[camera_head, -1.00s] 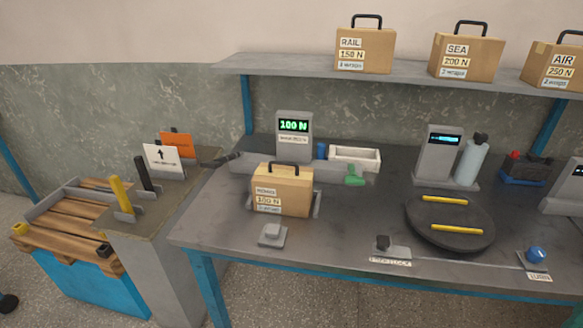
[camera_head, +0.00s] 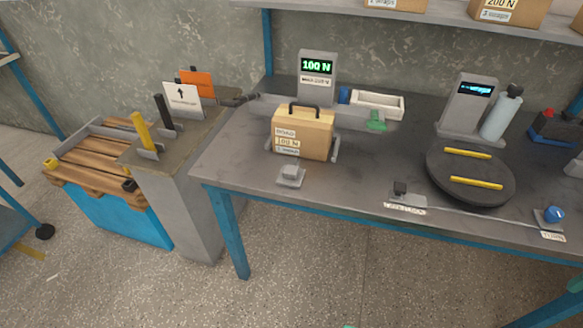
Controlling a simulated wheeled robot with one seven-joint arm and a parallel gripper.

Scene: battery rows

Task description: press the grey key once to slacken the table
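A light grey block-shaped key (camera_head: 291,174) on a flat grey base sits near the front left edge of the grey workbench (camera_head: 345,178). A darker key (camera_head: 400,188) on a grey plate, with a small label in front that I cannot read, sits farther right along the front edge. I cannot tell for sure which of the two is the task's grey key. A round dark turntable (camera_head: 470,196) with two yellow bars lies right of it. A blue knob (camera_head: 554,214) with a label is at the far right front.
A cardboard case (camera_head: 303,135) marked 100 N stands behind the light grey key, before a display (camera_head: 317,72) reading 100 N. A grey bottle (camera_head: 502,115) stands by another display. A pedestal with yellow and black handles is left of the bench. The floor in front is clear.

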